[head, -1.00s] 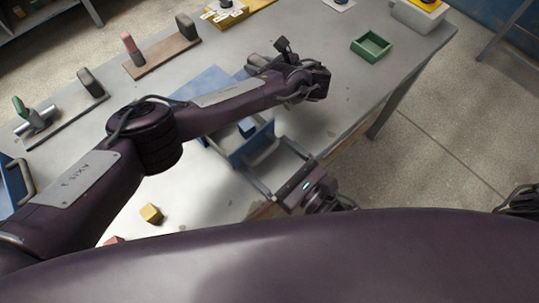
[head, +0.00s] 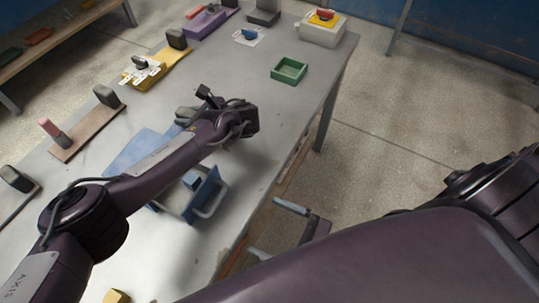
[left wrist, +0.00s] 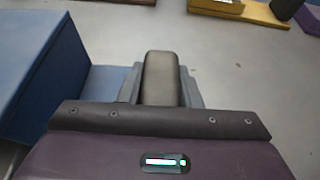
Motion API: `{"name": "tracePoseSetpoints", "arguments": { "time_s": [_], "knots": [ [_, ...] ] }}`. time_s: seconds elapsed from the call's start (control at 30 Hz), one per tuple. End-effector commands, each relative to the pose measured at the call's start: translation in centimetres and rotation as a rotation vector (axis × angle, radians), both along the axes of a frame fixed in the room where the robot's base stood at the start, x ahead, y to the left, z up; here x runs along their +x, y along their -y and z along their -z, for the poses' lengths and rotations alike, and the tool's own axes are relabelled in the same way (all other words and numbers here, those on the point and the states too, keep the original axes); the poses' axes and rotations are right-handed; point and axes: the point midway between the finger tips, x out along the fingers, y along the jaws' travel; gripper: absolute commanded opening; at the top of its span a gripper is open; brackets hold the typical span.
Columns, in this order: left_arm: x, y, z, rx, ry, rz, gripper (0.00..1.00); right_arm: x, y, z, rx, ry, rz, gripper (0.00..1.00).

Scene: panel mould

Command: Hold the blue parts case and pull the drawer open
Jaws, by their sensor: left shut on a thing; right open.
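The blue parts case (head: 132,150) lies on the grey table, partly hidden under my left arm. Its drawer (head: 207,186) stands out at the front, with a small blue block (head: 192,179) inside and a grey bar handle (head: 214,203). My left gripper (left wrist: 160,85) is shut on a dark rounded upright grip (left wrist: 160,70) beside the blue case, which also shows in the left wrist view (left wrist: 40,70). In the head view the left fingertips are mostly hidden by my wrist. My right gripper (head: 266,226) is open and empty, apart from the handle, near the table's front edge.
A green tray (head: 289,70) and a white box (head: 321,30) stand further along the table. Yellow (head: 160,67), brown (head: 88,130) and purple (head: 207,22) bases line the back edge. A yellow block (head: 116,297) lies near the bottom.

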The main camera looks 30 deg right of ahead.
Motion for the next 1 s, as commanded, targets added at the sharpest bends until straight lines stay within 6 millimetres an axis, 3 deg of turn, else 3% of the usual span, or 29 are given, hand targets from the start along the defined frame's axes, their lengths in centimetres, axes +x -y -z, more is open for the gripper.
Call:
{"name": "tracePoseSetpoints", "arguments": {
  "time_s": [0.03, 0.07, 0.23, 0.63, 1.0],
  "knots": [
    [0.0, 0.0, 0.0, -0.001, 0.001, 0.0, 0.0, 0.0, 0.0, 0.0, 0.0, 0.0, 0.0, 0.93],
    [0.0, 0.0, 0.0, -0.001, 0.001, 0.0, 0.33, 0.0, 0.0, 0.0, 0.0, 0.0, 0.0, 0.93],
    [0.0, 0.0, 0.0, -0.001, 0.001, 0.0, 0.56, 0.0, 0.0, 0.0, 0.0, 0.0, 0.0, 0.93],
    [-0.7, 0.6, -0.3, -0.001, -0.002, 0.002, 0.56, 0.0, 0.0, 0.0, 0.0, 0.0, 0.0, 0.93],
    [-6.2, 4.8, -3.1, -0.002, -0.002, 0.003, 0.56, 0.0, 0.0, 0.0, 0.0, 0.0, 0.0, 0.93]
  ]
}}
